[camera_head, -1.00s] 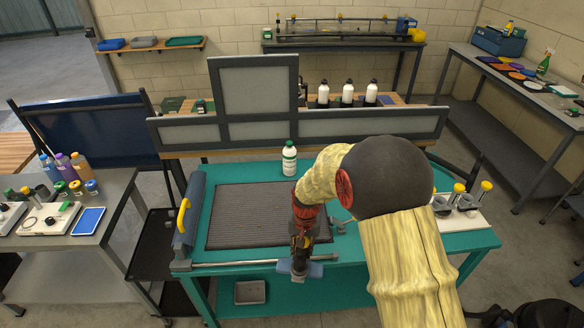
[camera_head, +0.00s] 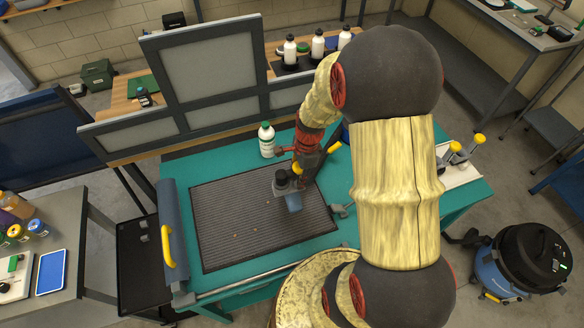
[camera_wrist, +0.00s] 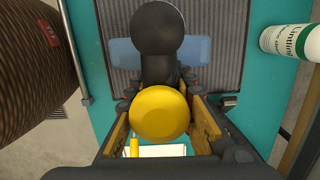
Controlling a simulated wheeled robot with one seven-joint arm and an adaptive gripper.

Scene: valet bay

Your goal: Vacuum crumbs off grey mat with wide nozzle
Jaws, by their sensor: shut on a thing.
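The grey ribbed mat (camera_head: 225,215) lies on the teal table, with a few tiny orange specks that look like crumbs (camera_head: 238,234) on its front part. My gripper (camera_head: 302,168) is over the mat's right side, shut on the vacuum tool; in the wrist view, my gripper (camera_wrist: 162,120) clasps it just below its yellow knob (camera_wrist: 158,117). The tool has a dark round joint (camera_head: 282,184) and a wide blue nozzle (camera_head: 293,202). The nozzle (camera_wrist: 195,50) also shows over the mat (camera_wrist: 225,14) in the wrist view. Whether it touches the mat cannot be told.
A white bottle with a green label (camera_head: 266,140) stands behind the mat. A holder with yellow-topped tools (camera_head: 462,165) sits at the right. A blue-black vacuum (camera_head: 520,262) stands on the floor.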

